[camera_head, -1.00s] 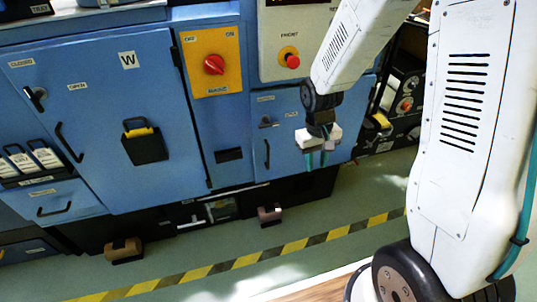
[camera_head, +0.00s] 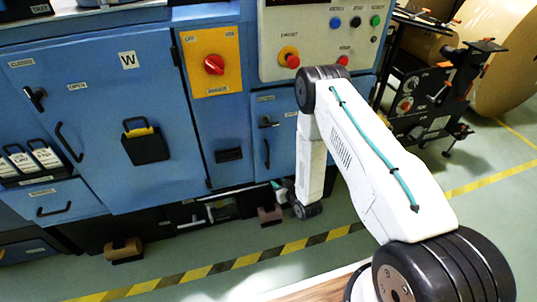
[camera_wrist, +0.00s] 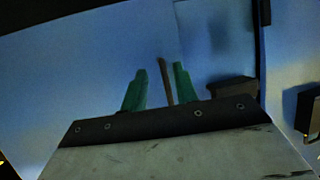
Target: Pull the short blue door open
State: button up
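The short blue door (camera_head: 283,106) is on the right part of the blue cabinet in the head view and looks shut. It has a dark latch (camera_head: 268,122) near its top and a thin dark upright handle (camera_head: 266,153) on its left side. My gripper (camera_head: 279,187) is low in front of this door, partly hidden by my arm. In the wrist view its two green fingers (camera_wrist: 159,87) are apart. A thin dark bar, seemingly the handle (camera_wrist: 166,82), stands between them, nearer the right finger. Contact cannot be told.
A taller blue door (camera_head: 95,100) marked W stands to the left. Brown pedals (camera_head: 270,215) sit near the floor. A yellow-black stripe (camera_head: 250,259) crosses the floor in front. Black equipment (camera_head: 425,105) and a large brown roll (camera_head: 507,60) are at the right.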

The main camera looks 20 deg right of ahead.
jog(key=w+r+t, duration=0.3)
jog(key=r+t, duration=0.1)
jog(key=r, duration=0.4)
send_over(268, 167)
jog(key=shift+w+d+y, duration=0.15)
jog(key=shift+w+y, duration=0.15)
jog(key=shift+y, duration=0.1)
grip_shut()
